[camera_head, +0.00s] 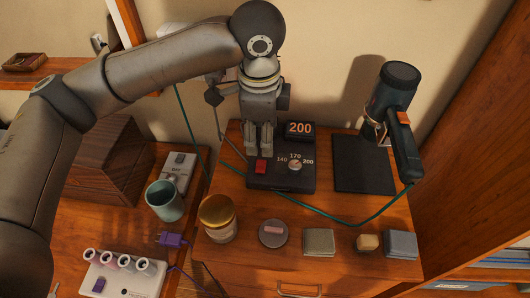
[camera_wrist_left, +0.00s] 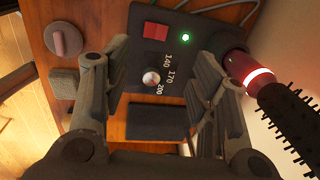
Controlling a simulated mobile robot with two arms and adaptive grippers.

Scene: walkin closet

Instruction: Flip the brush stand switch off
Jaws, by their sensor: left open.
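The brush stand is a black control box (camera_head: 270,180) on the wooden cabinet. It has a red switch (camera_head: 260,166), a dial (camera_head: 295,165) marked 140, 170 and 200, and a display (camera_head: 300,129) reading 200. My left gripper (camera_head: 259,150) points down just behind the red switch, with its fingers open and empty. In the left wrist view the red switch (camera_wrist_left: 155,30) lies between the fingers (camera_wrist_left: 165,48), beside a lit green light (camera_wrist_left: 186,37). A brush with a dark red handle (camera_wrist_left: 238,66), a glowing ring and black bristles is at the right. Contact with the switch cannot be told.
A dark pad (camera_head: 363,175) and an upright hair dryer (camera_head: 390,105) with a teal cord stand right of the box. A mug (camera_head: 164,200) stands left.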

